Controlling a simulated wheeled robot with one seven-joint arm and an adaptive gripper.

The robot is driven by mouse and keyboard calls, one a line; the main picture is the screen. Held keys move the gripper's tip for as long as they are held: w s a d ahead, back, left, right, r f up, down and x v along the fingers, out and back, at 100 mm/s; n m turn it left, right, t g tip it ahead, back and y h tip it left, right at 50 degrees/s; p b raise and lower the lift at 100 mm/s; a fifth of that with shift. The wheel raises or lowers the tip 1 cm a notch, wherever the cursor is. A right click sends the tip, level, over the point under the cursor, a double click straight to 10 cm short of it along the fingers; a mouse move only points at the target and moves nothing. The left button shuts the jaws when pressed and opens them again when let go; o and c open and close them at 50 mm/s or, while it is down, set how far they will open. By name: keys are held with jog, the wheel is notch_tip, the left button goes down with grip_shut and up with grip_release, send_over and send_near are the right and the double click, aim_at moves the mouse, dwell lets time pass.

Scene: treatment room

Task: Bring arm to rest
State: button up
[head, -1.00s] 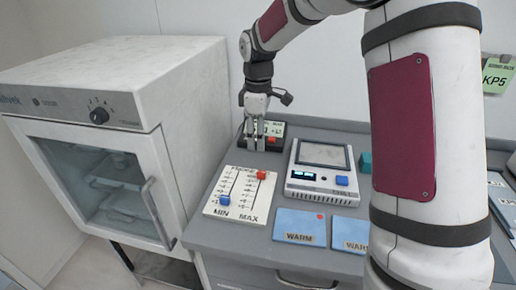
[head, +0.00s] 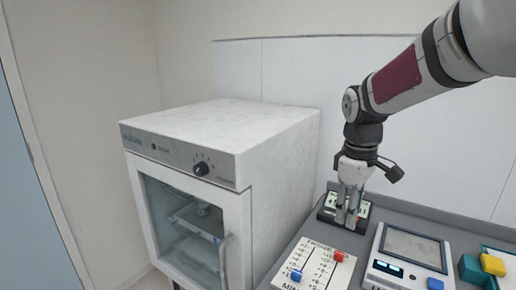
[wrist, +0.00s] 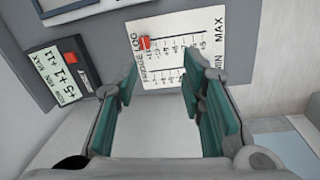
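My gripper (head: 348,214) points down over the back of the grey counter, in front of a small black display box (head: 326,211). In the wrist view my gripper (wrist: 158,88) has its two teal-padded fingers apart, with nothing held between them. My arm reaches in from the upper right of the head view. The display box also shows at the left of the wrist view (wrist: 56,80), with a red button beside its readout.
A white cabinet (head: 278,140) with a glass door and dark knob stands left of the counter. On the counter are a slider panel (head: 318,262) with red and blue sliders, and a grey device (head: 411,244). Teal and yellow blocks (head: 492,264) sit at right.

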jog(key=s+a+r+m+t, duration=0.1)
jog(key=s+m, duration=0.3)
jog(key=s, duration=0.9)
jog(key=s+a+r+m+t, duration=0.1)
jog(key=s+m, duration=0.4)
jog(key=s, duration=0.8)
notch_tip(320, 180, up, 2)
jog(key=shift+a+t+y+p, duration=0.15)
jog(key=shift+t+y+p, duration=0.15)
jog(key=shift+t, duration=0.4)
dwell(0.7)
